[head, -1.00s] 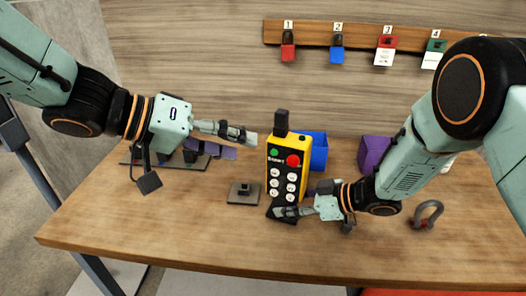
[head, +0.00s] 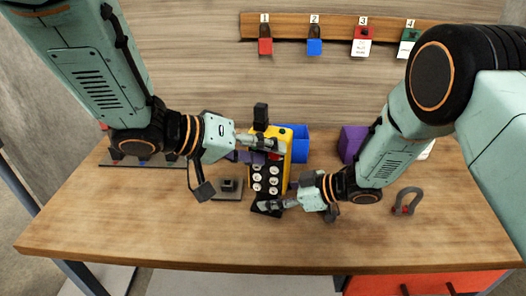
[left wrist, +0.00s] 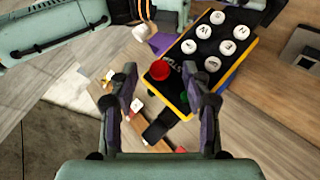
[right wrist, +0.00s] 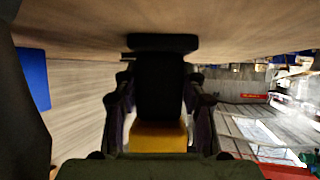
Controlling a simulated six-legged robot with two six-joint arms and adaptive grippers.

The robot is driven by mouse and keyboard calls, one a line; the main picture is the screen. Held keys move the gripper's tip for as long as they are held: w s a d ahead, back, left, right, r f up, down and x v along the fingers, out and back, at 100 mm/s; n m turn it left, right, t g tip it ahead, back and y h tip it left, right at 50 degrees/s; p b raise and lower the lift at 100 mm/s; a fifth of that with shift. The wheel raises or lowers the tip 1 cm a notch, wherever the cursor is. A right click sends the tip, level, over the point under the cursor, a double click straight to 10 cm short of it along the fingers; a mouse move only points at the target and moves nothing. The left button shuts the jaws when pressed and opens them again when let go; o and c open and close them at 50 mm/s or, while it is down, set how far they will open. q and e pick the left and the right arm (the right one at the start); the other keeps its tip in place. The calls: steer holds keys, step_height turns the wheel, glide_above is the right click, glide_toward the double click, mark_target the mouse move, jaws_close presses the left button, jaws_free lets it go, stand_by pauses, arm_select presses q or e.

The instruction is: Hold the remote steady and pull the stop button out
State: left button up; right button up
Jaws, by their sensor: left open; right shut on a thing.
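A blue bin (head: 299,146) stands right behind the remote, with a purple box (head: 350,142) farther right. A small dark plate (head: 228,194) lies left of the remote. A grey shackle (head: 407,200) lies at right. The table front is clear.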

arm_select(q)
steer(key=shift+d, duration=0.1)
jaws_close()
stand_by(0.6)
steer(key=shift+s, duration=0.3)
jaws_free()
stand_by(0.4)
steer(key=v, duration=1.2)
steer(key=shift+f, duration=0.1)
